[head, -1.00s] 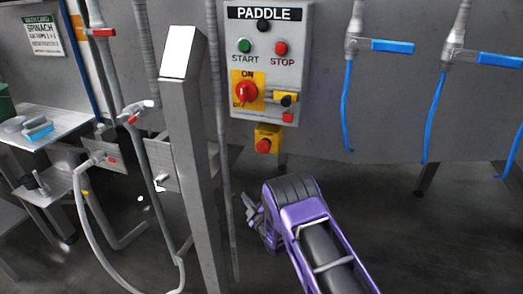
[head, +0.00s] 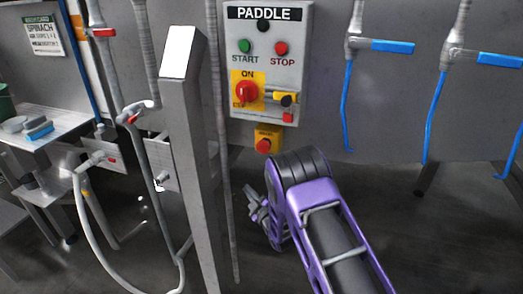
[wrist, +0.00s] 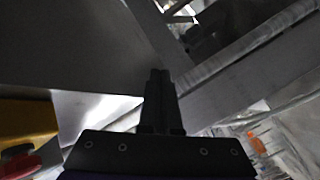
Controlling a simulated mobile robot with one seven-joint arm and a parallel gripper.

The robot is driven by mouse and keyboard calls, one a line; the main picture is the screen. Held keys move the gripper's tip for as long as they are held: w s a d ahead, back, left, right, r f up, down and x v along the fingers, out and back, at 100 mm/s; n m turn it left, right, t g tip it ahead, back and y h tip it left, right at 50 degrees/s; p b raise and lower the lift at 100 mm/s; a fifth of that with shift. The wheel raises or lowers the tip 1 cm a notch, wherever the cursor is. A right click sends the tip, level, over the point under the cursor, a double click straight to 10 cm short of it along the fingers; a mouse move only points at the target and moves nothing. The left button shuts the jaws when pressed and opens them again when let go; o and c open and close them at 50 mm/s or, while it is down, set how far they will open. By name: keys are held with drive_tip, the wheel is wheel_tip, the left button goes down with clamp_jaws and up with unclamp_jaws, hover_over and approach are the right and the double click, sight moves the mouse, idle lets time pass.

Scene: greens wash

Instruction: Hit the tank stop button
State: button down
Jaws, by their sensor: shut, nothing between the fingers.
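The grey control box (head: 266,100) labelled PADDLE is on the tank wall. It carries a green START button (head: 245,46), a red STOP button (head: 281,48) and a red rotary switch (head: 245,91) on a yellow plate. A small yellow box with a red button (head: 263,145) hangs just below it. My gripper (head: 251,200) is low and left of my purple arm, below that yellow box and apart from it. In the wrist view my gripper (wrist: 158,78) is shut and empty. A yellow box (wrist: 25,122) with a red part shows at that view's lower left edge.
A grey post (head: 190,150) with a white slanted top stands left of the control box. A thin vertical pipe (head: 225,170) runs beside it. Blue-handled valves (head: 390,45) with blue hoses are at right. Hoses and a steel table (head: 50,125) are at left.

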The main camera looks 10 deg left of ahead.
drive_tip(key=s+d+r, duration=0.3)
drive_tip(key=r, duration=0.6)
drive_tip(key=s+d+r, duration=0.3)
drive_tip(key=s+r, duration=0.1)
drive_tip(key=r, duration=0.6)
drive_tip(key=shift+r, duration=0.25)
idle(1.6)
drive_tip(key=shift+s, duration=0.1)
drive_tip(key=s+b, duration=0.1)
drive_tip(key=s, duration=0.1)
drive_tip(key=s+b, duration=0.1)
drive_tip(key=s, duration=0.2)
drive_tip(key=shift+a, duration=0.2)
idle(0.7)
